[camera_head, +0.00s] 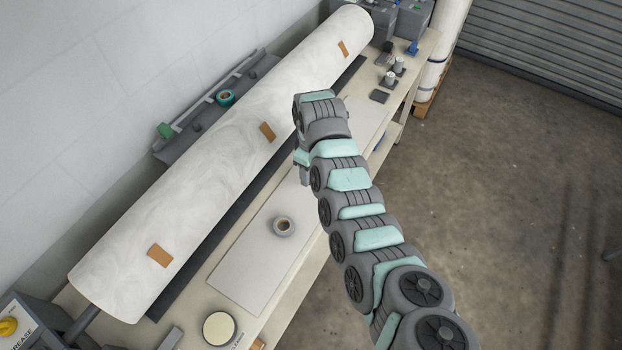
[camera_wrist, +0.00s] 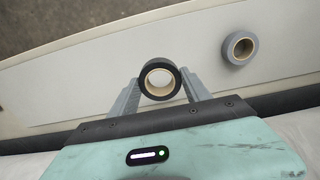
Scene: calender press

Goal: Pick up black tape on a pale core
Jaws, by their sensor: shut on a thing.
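The black tape (camera_wrist: 159,64) on a pale core sits between the two grey fingers in the wrist view. My gripper (camera_wrist: 160,82) is shut on its outer sides, one finger on the left and one on the right. The pale core ring faces the wrist camera. In the head view my gripper (camera_head: 304,172) points down over the bench beside the big white roll, and the black tape is hidden by my arm. I cannot tell whether the tape touches the bench or is clear of it.
A grey tape roll (camera_head: 284,226) lies on the pale board (camera_head: 240,272); it also shows in the wrist view (camera_wrist: 232,38). The long white roll (camera_head: 205,150) runs along the bench. A teal tape roll (camera_head: 226,91) is behind it. A round tin (camera_head: 219,328) stands near the front.

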